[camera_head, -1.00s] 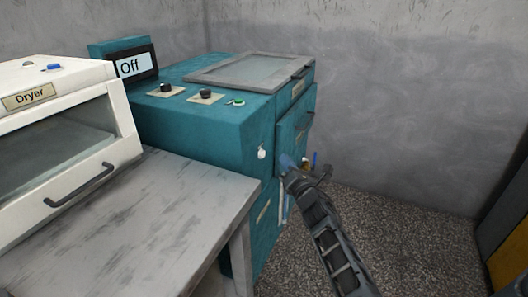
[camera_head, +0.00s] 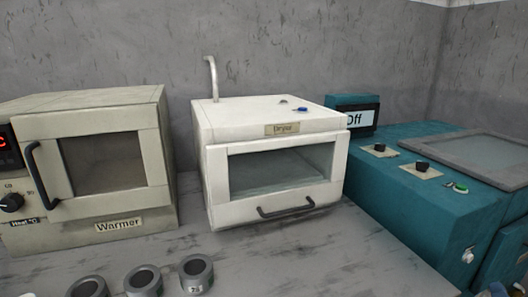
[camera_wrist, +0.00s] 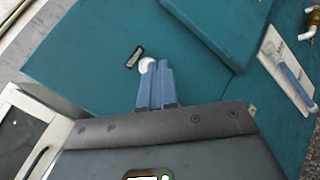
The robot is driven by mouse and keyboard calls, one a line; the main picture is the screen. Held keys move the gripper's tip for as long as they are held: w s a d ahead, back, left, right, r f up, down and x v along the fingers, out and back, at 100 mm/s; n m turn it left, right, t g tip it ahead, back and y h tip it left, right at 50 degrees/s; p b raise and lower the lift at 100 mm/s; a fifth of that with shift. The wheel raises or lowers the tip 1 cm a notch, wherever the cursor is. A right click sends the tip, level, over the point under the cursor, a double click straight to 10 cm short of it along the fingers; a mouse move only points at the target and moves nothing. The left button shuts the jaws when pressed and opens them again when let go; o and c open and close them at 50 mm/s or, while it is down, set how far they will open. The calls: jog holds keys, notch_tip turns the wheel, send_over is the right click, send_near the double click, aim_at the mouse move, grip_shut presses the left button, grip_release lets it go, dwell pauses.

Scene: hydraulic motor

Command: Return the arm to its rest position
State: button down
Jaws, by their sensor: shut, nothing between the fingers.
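My gripper (camera_wrist: 157,85) shows in the wrist view with its two blue fingers together and nothing between them. It is in front of the teal machine's side. A round white knob (camera_wrist: 147,65) on that side shows partly behind the fingertips. The teal machine (camera_head: 400,195) stands at the right in the head view, with a display that reads "Off" (camera_head: 357,119). My arm is hardly in the head view; only a small bluish piece at the bottom right edge may belong to it.
A white dryer (camera_head: 228,215) with a closed glass door stands mid-table, and a beige warmer (camera_head: 150,170) is at the left. Several grey rings (camera_head: 143,279) sit at the table's front. In the wrist view, a white panel with a blue item (camera_wrist: 292,75) and a brass fitting (camera_wrist: 312,20) are at right.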

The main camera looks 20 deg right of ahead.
jog(key=s+a+r+m+t+y+p, duration=0.1)
jog(key=s+a+m+y, duration=0.35)
jog(key=a, duration=0.95)
jog(key=s+a+m+y+p, duration=0.2)
jog(key=s+a+m, duration=0.4)
jog(key=a, duration=0.7)
jog(key=s+a+r+m+g+y+p, duration=0.1)
jog(key=s+a+r+m+y+p, duration=0.1)
jog(key=s+a+r+m+y, duration=0.3)
jog(key=s+a+r+m, duration=0.4)
jog(key=s+a+r, duration=0.3)
jog(key=s, duration=0.3)
jog(key=shift+s+a+r+y, duration=0.15)
jog(key=shift+a+r+y, duration=0.2)
jog(key=shift+r, duration=0.3)
jog(key=shift+d, duration=0.2)
